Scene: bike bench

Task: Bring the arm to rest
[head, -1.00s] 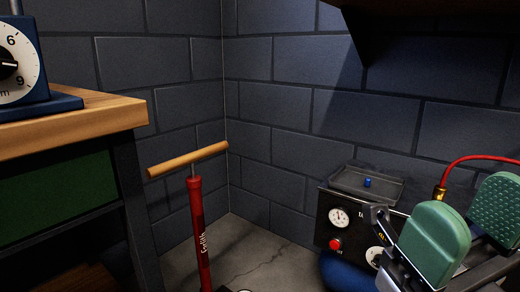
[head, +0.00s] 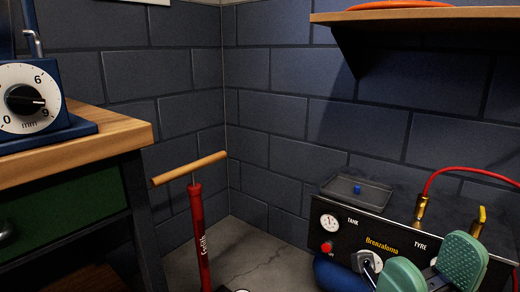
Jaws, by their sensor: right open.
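My right gripper (head: 432,270) is at the lower right of the head view, with two green padded fingers spread apart and nothing seen between them. It shows in front of the black compressor panel (head: 345,236), close to a grey knob (head: 368,262); whether it touches the knob I cannot tell. The panel also has a gauge (head: 329,222) and a red button (head: 326,247). My left gripper is not in view.
A red floor pump (head: 201,235) with a wooden handle stands in the corner. A wooden workbench (head: 120,133) with a blue dial device (head: 30,100) is at the left. A shelf (head: 430,15) juts from the wall above the compressor. A red hose (head: 465,170) curves at the right.

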